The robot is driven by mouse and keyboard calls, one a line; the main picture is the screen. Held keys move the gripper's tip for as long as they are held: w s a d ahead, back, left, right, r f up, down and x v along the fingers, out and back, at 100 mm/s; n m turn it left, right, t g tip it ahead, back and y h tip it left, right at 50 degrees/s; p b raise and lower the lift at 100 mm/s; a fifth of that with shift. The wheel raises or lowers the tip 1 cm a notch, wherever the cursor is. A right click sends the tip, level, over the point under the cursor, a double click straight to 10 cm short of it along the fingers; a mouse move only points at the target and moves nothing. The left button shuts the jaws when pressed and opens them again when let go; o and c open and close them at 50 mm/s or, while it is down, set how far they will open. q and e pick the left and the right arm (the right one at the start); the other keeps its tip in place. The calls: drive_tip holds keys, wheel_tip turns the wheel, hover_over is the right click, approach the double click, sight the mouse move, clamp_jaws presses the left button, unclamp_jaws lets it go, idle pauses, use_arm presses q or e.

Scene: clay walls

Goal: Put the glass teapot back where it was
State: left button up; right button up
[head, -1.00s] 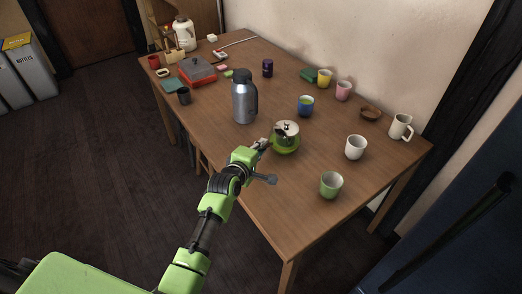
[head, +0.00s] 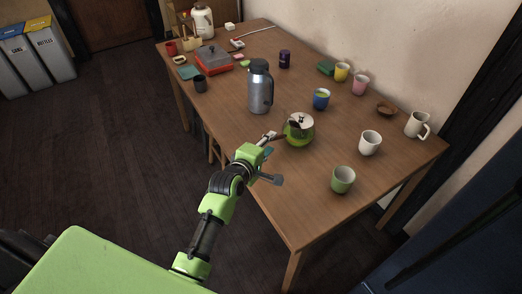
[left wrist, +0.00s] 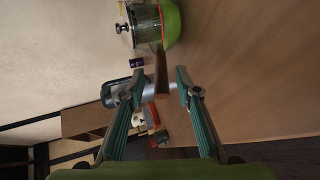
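The glass teapot (head: 299,131) has a silver lid, a brown handle and green in its lower part. It stands upright on the wooden table, near the edge on my side. My left gripper (head: 271,135) is just left of it, at the handle side. In the left wrist view the teapot (left wrist: 147,28) is at the top, and its brown handle (left wrist: 161,76) points down between the two spread fingertips of the left gripper (left wrist: 158,82). Gaps show on both sides of the handle, so the gripper is open. My right gripper is out of view.
A steel vacuum jug (head: 260,90) stands behind-left of the teapot. A blue cup (head: 321,98), a white cup (head: 370,142) and a green cup (head: 343,179) stand around its right side. Bare table (head: 290,190) lies in front of it.

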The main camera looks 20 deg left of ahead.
use_arm(q)
drive_tip(key=v, duration=0.7)
idle(0.3)
drive_tip(key=s+f+m+g, duration=0.3)
drive_tip(key=s+m, duration=0.3)
drive_tip(key=s, duration=0.4)
drive_tip(key=s+f+m+g+y, duration=0.15)
drive_tip(key=s+m+g, duration=0.35)
drive_tip(key=s, duration=0.5)
drive_tip(key=s+f+m+g+h, duration=0.15)
drive_tip(key=s+f+m, duration=0.25)
drive_tip(key=s+m, duration=0.4)
drive_tip(key=s+f+g+y, duration=0.1)
drive_tip(key=s+f, duration=0.1)
drive_tip(key=f, duration=1.1)
drive_tip(key=s+f+g, duration=0.1)
drive_tip(key=s+f, duration=0.1)
drive_tip(key=f, duration=1.2)
drive_tip(key=s+a+f+g, duration=0.1)
drive_tip(key=s+a+f, duration=0.1)
drive_tip(key=s+f, duration=1.3)
drive_tip(key=shift+s+a, duration=0.3)
drive_tip(key=shift+s, duration=0.6)
